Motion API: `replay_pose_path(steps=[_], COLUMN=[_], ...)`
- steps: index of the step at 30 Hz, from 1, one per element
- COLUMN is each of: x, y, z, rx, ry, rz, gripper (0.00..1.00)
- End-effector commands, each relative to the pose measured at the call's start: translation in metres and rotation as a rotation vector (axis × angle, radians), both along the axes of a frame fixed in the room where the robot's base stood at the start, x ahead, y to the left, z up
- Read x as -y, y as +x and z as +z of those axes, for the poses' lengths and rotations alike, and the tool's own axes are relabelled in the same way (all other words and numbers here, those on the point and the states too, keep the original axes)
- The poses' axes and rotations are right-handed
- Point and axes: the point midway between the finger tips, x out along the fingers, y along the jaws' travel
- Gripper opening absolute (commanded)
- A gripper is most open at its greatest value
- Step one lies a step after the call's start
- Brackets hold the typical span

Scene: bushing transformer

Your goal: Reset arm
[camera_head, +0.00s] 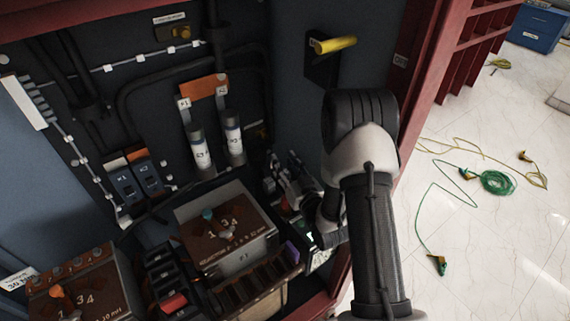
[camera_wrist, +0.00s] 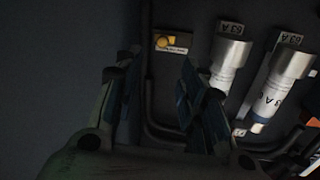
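My arm reaches into the open electrical cabinet in the head view, bent at a black and white joint. My gripper (camera_head: 287,180) is inside the cabinet, right of the two white cylindrical fuses (camera_head: 217,147), and partly hidden by my own arm. In the wrist view my gripper (camera_wrist: 155,80) shows two fingers spread apart, with only the dark back panel visible between them. The fuses (camera_wrist: 230,65) stand right of the fingers there, with a small yellow knob (camera_wrist: 162,42) beyond them. I see no object held.
A yellow handle (camera_head: 335,44) sticks out of the cabinet's side wall. Brown-topped boxes (camera_head: 228,222) and a tray (camera_head: 255,292) stand below. The red cabinet frame (camera_head: 412,95) is close right of my arm. Green and yellow cables (camera_head: 497,182) lie on the pale floor outside.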

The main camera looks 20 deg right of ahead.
Motion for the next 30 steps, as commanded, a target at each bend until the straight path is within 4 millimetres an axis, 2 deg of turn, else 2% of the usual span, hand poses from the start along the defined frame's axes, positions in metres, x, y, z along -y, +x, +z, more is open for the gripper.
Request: replay_pose_path(steps=[14,19,23,26,30], x=[-0.001,-0.002,-0.001,0.0,0.0], y=[0.003,0.016,0.015,0.002,-0.032], z=[0.005,0.036,0.069,0.093,0.125], rx=[-0.013,-0.108,-0.236,-0.338,-0.482], ry=[-0.012,-0.088,-0.162,-0.206,-0.244], rz=[-0.001,-0.012,-0.038,-0.063,-0.098], gripper=[0.37,0.37,0.37,0.37,0.37])
